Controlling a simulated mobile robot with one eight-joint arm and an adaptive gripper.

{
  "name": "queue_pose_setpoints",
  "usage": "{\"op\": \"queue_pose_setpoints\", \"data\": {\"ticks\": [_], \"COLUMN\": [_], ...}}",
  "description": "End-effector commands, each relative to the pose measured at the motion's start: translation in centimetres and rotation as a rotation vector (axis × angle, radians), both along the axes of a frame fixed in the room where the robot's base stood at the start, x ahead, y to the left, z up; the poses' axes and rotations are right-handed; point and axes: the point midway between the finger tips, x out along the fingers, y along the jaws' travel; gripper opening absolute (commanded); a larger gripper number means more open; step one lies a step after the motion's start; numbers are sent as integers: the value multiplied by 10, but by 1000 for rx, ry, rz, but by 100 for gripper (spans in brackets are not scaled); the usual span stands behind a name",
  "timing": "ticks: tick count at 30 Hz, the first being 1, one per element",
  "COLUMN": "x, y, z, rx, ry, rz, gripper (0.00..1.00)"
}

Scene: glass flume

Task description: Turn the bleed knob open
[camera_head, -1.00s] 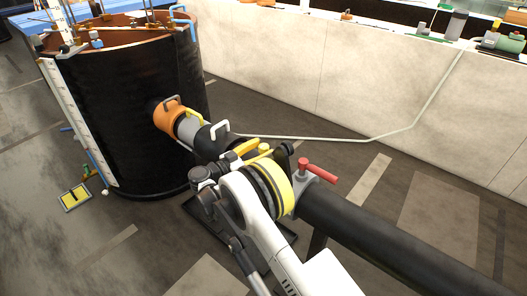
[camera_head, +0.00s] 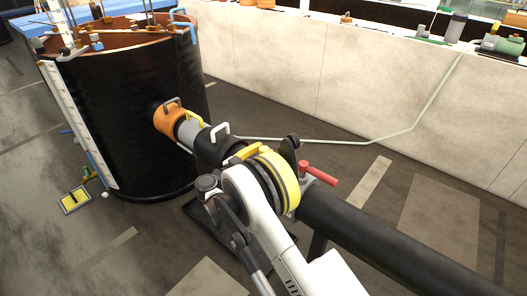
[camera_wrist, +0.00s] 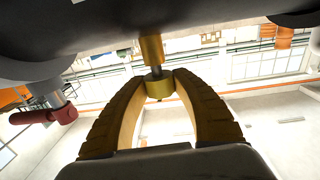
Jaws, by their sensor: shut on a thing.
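The bleed knob (camera_wrist: 159,89) is a small brass cylinder on a short stem below a brass fitting (camera_wrist: 151,48), under the dark pipe (camera_wrist: 120,22) in the wrist view. My gripper (camera_wrist: 162,83) has its two ribbed, yellow-brown fingers closed on the knob, one on each side. In the head view the end of my arm lies over the black pipe (camera_head: 380,232), and the knob and fingertips are hidden there. I cannot tell how far the knob is turned.
A red-handled lever (camera_head: 318,173) sits on the pipe close to the right of my arm; its red end (camera_wrist: 60,115) shows at left in the wrist view. A black tank (camera_head: 130,120) stands at left with an orange collar (camera_head: 167,121). Floor at front left is mostly clear.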

Motion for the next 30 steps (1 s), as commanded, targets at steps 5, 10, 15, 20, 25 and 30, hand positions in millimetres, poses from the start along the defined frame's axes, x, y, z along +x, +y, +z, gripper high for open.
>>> {"op": "queue_pose_setpoints", "data": {"ticks": [5,10,15,20,25,30], "x": [-1,-1,-1,-1,-1,-1], "y": [-2,-2,-3,-2,-2,-2], "z": [0,0,0,0,0,0], "rx": [0,0,0,0,0,0], "ry": [0,0,0,0,0,0], "rz": [140,287,420,521,595,635], "gripper": [2,2,2,2,2,2]}}
